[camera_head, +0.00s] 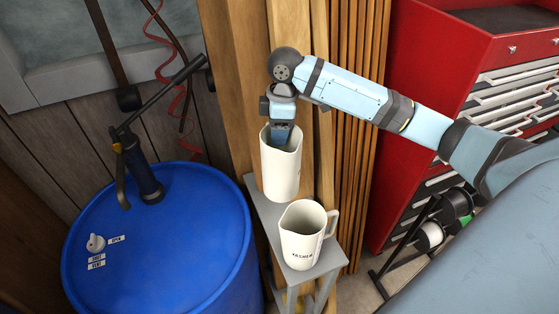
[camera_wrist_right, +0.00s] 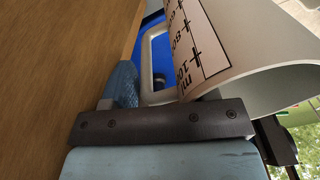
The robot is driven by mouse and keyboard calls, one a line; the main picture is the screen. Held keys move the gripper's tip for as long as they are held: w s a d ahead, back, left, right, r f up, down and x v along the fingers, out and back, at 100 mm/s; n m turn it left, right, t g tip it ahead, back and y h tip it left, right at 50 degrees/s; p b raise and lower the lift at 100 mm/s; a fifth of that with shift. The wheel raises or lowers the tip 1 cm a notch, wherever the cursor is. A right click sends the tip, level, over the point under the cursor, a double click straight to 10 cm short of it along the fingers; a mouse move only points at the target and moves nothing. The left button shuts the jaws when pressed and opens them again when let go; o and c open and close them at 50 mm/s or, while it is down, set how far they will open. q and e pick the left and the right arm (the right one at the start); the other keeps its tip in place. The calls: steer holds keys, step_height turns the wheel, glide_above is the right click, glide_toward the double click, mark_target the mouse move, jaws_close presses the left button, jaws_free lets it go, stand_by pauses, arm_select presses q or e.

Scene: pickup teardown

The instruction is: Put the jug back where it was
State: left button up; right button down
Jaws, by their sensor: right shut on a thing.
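A cream-white jug (camera_head: 281,170) hangs upright from my right gripper (camera_head: 283,135), over or on the rear of a narrow grey stand. I cannot tell whether its base touches the stand. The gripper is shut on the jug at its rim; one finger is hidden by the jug. In the right wrist view the jug (camera_wrist_right: 235,50) shows a printed ml scale, its open mouth and a handle beside the blue finger (camera_wrist_right: 122,85). A second cream jug (camera_head: 301,240), with dark lettering and a handle on its right, stands on the front of the stand. My left gripper is not in view.
The grey stand (camera_head: 268,212) is small, and the second jug fills its front part. A blue drum (camera_head: 165,260) with a hand pump (camera_head: 143,170) stands to the left. Wooden boards (camera_head: 245,90) rise close behind. A red tool cabinet (camera_head: 410,55) stands to the right.

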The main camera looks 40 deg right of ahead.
step_height(320, 180, down, 12)
steer(key=p, duration=0.1)
stand_by(0.4)
steer(key=shift+c, duration=2)
jaws_free()
steer(key=shift+f, duration=0.1)
step_height(320, 180, up, 12)
steer(key=d+b, duration=0.1)
steer(key=shift+d, duration=0.2)
